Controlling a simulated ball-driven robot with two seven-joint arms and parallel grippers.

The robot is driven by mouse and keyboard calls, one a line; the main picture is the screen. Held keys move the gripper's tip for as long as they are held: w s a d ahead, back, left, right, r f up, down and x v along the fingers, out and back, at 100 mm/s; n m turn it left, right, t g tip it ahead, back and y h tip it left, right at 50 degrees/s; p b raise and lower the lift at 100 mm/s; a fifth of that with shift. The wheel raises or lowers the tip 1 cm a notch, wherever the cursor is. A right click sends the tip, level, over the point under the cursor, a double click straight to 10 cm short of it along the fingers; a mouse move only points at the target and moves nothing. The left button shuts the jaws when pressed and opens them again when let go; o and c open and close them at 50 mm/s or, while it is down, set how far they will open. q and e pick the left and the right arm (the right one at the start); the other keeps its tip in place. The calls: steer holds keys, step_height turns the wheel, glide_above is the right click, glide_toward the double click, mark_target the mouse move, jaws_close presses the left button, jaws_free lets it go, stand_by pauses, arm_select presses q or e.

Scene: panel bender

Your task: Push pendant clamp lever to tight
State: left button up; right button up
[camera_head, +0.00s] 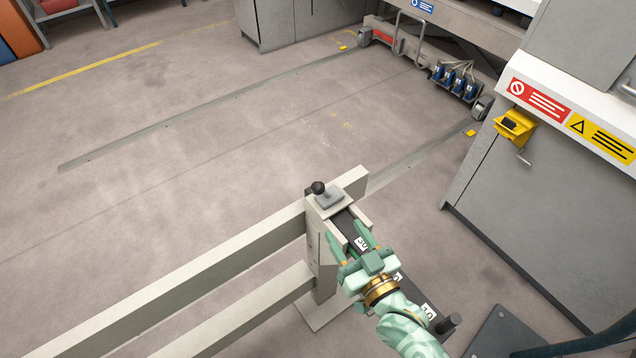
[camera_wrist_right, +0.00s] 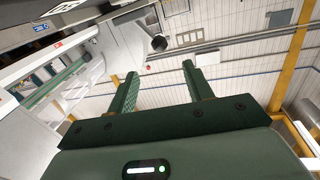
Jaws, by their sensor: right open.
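The clamp lever (camera_head: 325,193) is a grey piece with a black ball knob. It sits on top of the pale post at the rail's end in the head view. My right gripper (camera_head: 347,236) is open, just below and to the right of the lever, with its fingers towards it over the dark labelled bar. It looks empty and apart from the lever. In the right wrist view my gripper (camera_wrist_right: 158,82) has its two green fingers spread. A dark round knob (camera_wrist_right: 158,43), apparently the lever's, shows beyond them. My left gripper is out of view.
A pale rail (camera_head: 200,275) runs from the post to the lower left. A dark bar (camera_head: 420,301) with number labels extends from the post to the lower right, under my right arm. A grey machine cabinet (camera_head: 545,215) stands at right. The floor beyond the rail is clear.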

mark_target(318, 187)
steer(key=b+x, duration=0.3)
steer(key=x, duration=1)
steer(key=shift+d+f, duration=0.1)
steer(key=shift+f, duration=0.05)
steer(key=shift+w+a+b, duration=0.25)
steer(key=shift+w+b, duration=0.1)
steer(key=shift+w, duration=0.15)
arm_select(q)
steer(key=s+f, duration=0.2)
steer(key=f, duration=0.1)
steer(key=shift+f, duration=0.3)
